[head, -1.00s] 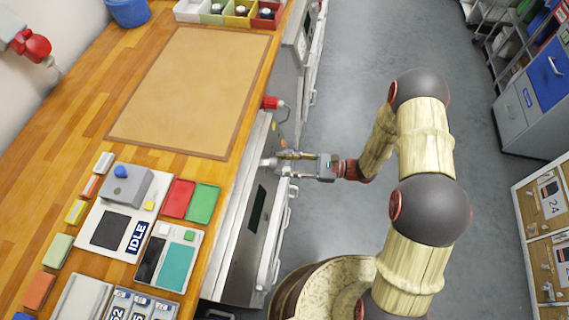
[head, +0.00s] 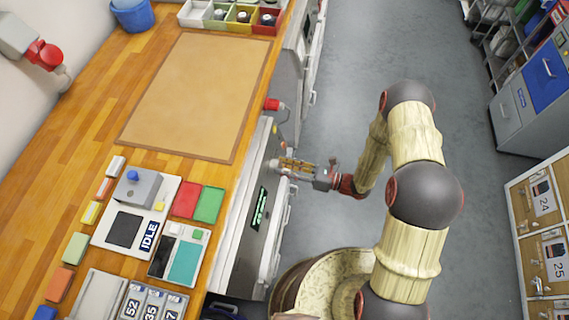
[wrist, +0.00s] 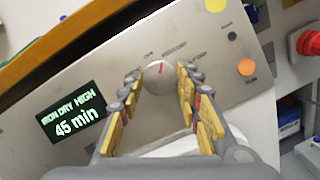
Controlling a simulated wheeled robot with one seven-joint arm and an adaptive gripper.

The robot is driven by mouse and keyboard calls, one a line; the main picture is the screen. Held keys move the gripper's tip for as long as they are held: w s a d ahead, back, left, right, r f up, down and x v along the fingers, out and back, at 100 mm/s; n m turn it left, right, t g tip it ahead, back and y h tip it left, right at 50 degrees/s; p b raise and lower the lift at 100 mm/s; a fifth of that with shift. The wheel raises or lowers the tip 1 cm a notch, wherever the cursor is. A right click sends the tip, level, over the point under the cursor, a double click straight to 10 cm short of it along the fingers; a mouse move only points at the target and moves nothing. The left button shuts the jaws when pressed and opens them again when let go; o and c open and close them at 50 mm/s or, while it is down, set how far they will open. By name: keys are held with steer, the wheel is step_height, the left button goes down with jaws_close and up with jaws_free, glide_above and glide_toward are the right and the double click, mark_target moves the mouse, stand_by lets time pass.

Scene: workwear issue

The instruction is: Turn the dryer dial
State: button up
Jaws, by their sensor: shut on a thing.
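The dryer's dial (wrist: 158,74) is a round grey-white knob with a red mark near its top, on the slanted metal dryer panel (wrist: 215,60). Small labels ring it, mostly too small to read. My gripper (wrist: 160,80) has its yellow-padded fingers on either side of the dial and is shut on it. The dryer display (wrist: 72,118) is lit and reads "IRON DRY HIGH 45 min".
A yellow button (wrist: 215,5) and an orange button (wrist: 246,67) sit right of the dial. A red emergency knob (wrist: 307,43) is farther right. The wooden counter (head: 75,150) runs above the dryer; grey floor lies open to the right.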

steer(key=shift+m+t+p, duration=0.3)
steer(key=shift+m+p, duration=0.1)
steer(key=shift+m, duration=0.6)
steer(key=o, duration=1.2)
steer(key=shift+c, duration=0.2)
steer(key=shift+d, duration=0.1)
steer(key=v, duration=1.2)
steer(key=shift+s, duration=0.15)
